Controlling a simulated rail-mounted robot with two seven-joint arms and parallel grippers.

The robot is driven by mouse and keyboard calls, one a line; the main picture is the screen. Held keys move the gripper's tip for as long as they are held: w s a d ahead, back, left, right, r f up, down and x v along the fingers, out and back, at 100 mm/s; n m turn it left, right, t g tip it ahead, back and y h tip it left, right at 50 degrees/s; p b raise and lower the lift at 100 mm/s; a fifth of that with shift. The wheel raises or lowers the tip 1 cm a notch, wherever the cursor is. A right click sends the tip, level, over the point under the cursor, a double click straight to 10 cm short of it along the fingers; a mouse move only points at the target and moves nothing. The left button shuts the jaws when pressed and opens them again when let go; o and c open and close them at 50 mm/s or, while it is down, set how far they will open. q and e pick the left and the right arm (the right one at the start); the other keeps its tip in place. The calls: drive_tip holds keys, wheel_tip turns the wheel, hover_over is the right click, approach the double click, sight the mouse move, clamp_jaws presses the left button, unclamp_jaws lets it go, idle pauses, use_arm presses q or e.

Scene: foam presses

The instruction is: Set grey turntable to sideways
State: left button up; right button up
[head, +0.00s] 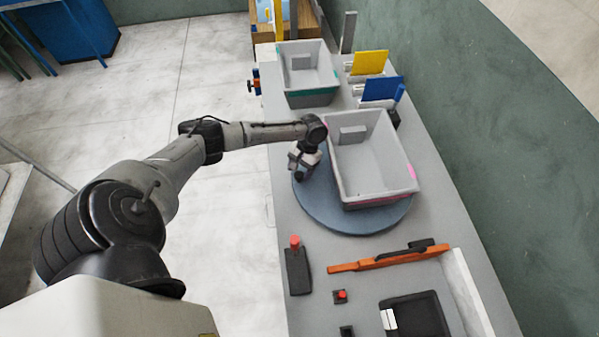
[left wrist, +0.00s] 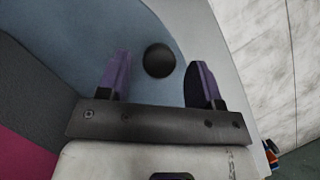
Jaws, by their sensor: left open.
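The turntable (head: 349,220) is a round blue-grey disc on the grey bench, and it fills much of the left wrist view (left wrist: 60,35). A grey bin (head: 372,160) with pink marks stands on it, its long side running away from me. My left gripper (head: 299,172) is over the disc's left edge, beside the bin. In the left wrist view its two purple-lined fingers (left wrist: 160,80) are apart. A round black knob (left wrist: 159,60) on the disc shows between and beyond them. I cannot tell if they touch it. My right gripper is not in view.
A second grey bin (head: 308,75) with a green band stands farther back. Yellow (head: 370,62) and blue (head: 383,88) panels stand right of it. Nearer me lie an orange bar tool (head: 385,259), a red-topped black device (head: 297,268) and a black box (head: 413,316).

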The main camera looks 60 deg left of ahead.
use_arm(q)
drive_tip(key=shift+x, duration=0.75)
clamp_jaws()
